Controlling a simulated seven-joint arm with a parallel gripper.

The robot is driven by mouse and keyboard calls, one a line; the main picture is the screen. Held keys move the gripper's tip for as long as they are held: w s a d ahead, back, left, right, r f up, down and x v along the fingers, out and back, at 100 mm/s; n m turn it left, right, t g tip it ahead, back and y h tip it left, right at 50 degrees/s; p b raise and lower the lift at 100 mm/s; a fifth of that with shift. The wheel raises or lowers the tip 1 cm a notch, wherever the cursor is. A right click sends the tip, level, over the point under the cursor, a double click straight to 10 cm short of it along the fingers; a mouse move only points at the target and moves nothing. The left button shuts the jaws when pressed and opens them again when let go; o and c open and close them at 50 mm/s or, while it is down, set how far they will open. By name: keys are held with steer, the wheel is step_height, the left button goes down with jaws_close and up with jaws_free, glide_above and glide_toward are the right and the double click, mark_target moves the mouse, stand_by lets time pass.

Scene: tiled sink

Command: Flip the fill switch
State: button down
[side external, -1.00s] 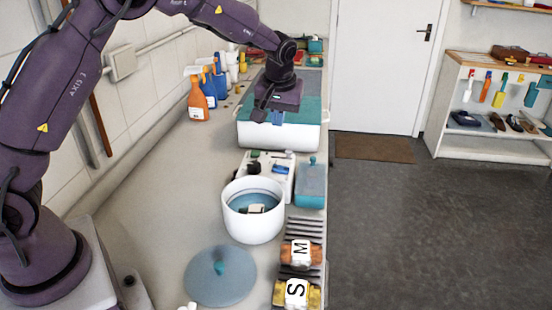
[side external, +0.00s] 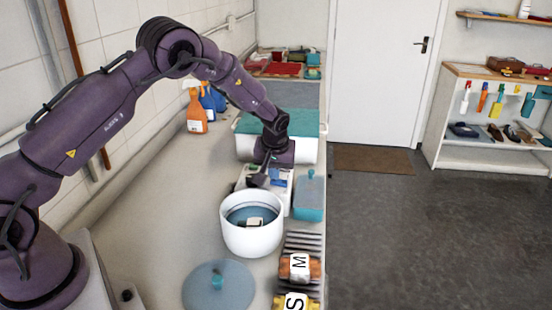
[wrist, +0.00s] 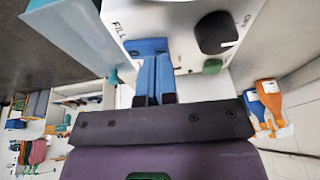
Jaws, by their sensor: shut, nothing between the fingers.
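The white control box (side external: 283,196) stands on the counter behind the white pot, partly hidden by my gripper (side external: 268,183). In the wrist view its white panel (wrist: 178,20) carries the word FILL at the left. A blue switch (wrist: 146,45) sits beside that word. A black knob (wrist: 214,33) and a green button (wrist: 212,66) are to its right. My gripper (wrist: 156,58) is shut and empty. Its blue fingertips lie right at the blue switch and overlap it in the wrist view; I cannot tell whether they touch it.
A white pot (side external: 268,238) stands in front of the box, its blue lid (side external: 218,288) on the counter. A teal box (side external: 310,200) stands close on the right. A white container with a teal top (side external: 307,150) is behind. Spray bottles (side external: 196,112) stand along the wall.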

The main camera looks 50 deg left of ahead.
steer(key=shift+f, duration=0.25)
